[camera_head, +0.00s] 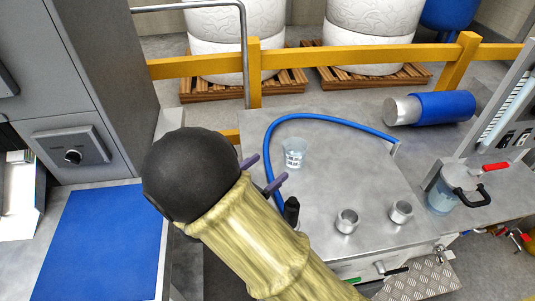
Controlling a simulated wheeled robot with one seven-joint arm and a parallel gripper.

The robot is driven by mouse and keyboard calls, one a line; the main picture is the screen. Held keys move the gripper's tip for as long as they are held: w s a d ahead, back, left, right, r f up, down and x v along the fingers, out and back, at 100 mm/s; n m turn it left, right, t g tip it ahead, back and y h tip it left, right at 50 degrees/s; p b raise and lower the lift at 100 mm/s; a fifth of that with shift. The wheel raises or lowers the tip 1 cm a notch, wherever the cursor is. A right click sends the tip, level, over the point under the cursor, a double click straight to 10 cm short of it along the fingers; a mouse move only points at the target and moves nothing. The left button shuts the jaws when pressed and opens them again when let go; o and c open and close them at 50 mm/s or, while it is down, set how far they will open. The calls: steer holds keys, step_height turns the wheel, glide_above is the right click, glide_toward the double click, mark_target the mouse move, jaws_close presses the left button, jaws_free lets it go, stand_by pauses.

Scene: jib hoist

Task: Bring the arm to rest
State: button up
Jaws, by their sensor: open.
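My arm (250,235) reaches up from the bottom of the view, a yellowish link ending in a large black rounded joint at the left. My gripper (264,173) shows only as two purple fingers poking out to the right from behind the arm. The fingers stand apart with nothing seen between them. The rest of the gripper is hidden by the arm. In the picture the fingers overlap the left part of the grey metal table (350,185), near the blue hose; I cannot tell their height above it.
On the table are a blue hose (330,117), a clear cup (294,153), two metal cups (347,221) (401,211), a blue-wrapped cylinder (443,107) and a lidded clear pot (440,197). A yellow rail (350,58) runs behind. A grey cabinet (90,80) and blue mat (100,240) are left.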

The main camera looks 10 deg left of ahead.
step_height(320, 180, up, 10)
steer(key=p, duration=1)
